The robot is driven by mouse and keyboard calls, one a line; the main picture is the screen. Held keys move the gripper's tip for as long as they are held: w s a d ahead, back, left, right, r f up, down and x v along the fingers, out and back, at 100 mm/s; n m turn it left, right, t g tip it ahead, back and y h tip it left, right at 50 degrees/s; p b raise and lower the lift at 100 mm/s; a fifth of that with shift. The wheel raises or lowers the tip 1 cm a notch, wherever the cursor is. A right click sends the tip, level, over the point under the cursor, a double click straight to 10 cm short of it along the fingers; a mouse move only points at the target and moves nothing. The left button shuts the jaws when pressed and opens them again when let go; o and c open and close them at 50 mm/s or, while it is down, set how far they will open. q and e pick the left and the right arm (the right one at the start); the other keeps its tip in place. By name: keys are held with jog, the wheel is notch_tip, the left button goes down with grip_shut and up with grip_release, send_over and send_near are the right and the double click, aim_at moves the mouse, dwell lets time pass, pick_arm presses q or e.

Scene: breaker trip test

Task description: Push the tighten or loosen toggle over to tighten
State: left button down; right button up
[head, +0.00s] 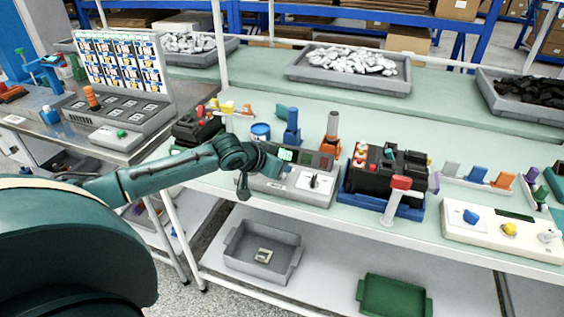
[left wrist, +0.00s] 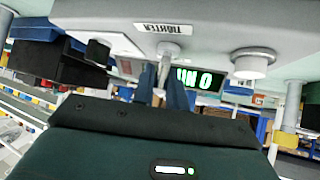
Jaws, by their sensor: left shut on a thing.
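The grey control box (head: 290,193) stands on the green bench top with a lit green display and a dial knob (head: 315,181) on its sloped face. My left gripper (head: 279,165) is at the left part of this box. My left gripper's blue fingers (left wrist: 163,88) are shut on the toggle. The toggle is hidden behind the gripper in the head view. Its exact tilt cannot be told. My right gripper is not in view.
A black machine in a blue tray (head: 345,194) and a red-topped white lever (head: 399,197) stand right of the box. Blue and orange upright tools (head: 331,147) stand behind it. A grey bin (head: 231,258) and a green tray (head: 375,298) are on the lower shelf.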

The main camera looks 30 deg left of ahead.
pick_arm(q)
jog(key=shift+s+f+t+b, duration=0.35)
jog(key=shift+t+b, duration=0.2)
jog(key=shift+t, duration=0.25)
jog(key=shift+s+d+m+t+b, duration=0.1)
jog(key=shift+s+m+t+b, duration=0.15)
jog(key=shift+t+b, duration=0.6)
jog(key=shift+r+t, duration=0.15)
jog(key=shift+t, duration=0.1)
jog(key=shift+b, duration=0.3)
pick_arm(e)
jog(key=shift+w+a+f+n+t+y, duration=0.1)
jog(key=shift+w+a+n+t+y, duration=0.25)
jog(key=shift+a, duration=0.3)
pick_arm(q)
jog(key=shift+r+m+y, duration=0.1)
jog(key=shift+m+y, duration=0.15)
jog(key=shift+y, duration=0.05)
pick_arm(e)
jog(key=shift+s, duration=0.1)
pick_arm(q)
jog(key=c, duration=1.4)
grip_release()
jog(key=shift+s, duration=0.1)
jog(key=shift+c, duration=0.2)
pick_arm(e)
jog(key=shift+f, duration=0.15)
